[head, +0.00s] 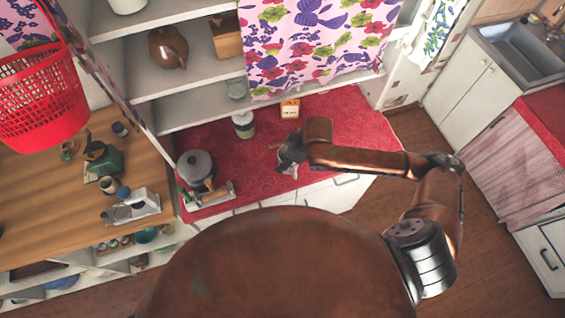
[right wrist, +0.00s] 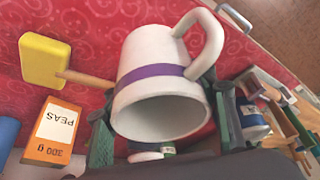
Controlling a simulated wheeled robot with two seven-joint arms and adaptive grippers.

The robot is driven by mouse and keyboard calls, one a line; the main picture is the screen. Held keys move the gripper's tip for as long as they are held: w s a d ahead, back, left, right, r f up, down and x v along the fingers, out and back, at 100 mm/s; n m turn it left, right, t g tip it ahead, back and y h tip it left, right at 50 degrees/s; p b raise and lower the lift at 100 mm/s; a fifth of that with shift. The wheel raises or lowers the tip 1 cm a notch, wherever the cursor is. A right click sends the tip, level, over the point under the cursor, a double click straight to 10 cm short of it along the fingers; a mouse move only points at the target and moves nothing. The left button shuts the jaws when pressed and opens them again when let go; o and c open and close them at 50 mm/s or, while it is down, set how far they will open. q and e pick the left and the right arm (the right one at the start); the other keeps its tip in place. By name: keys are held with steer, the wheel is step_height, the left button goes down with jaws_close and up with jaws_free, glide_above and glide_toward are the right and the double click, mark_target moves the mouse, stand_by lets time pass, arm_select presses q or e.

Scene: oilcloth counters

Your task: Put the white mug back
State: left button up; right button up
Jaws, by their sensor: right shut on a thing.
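The white mug (right wrist: 160,80) with a purple band fills the middle of the right wrist view. Its open mouth faces the camera and its handle points to the upper right. My right gripper (right wrist: 162,128) has a finger on each side of the mug and is shut on it. In the head view my right gripper (head: 290,150) is over the red counter, and a little of the mug (head: 288,169) shows below it. I cannot tell whether the mug touches the counter. My left gripper is not in view.
An orange peas box (right wrist: 56,130) and a yellow-headed tool with a wooden handle (right wrist: 45,61) are near the mug. A green-and-white jar (head: 243,124) and a grey pot (head: 195,165) stand left on the red counter (head: 330,110). White shelves (head: 180,112) rise behind.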

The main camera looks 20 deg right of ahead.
mark_target(282, 158)
steer(key=shift+w+a+f, duration=0.2)
steer(key=shift+w+f, duration=0.8)
steer(key=shift+f, duration=0.2)
steer(key=shift+f+p, duration=0.3)
steer(key=shift+f, duration=1.25)
steer(key=shift+f, duration=0.15)
steer(key=o, duration=1.6)
steer(key=shift+c, duration=0.2)
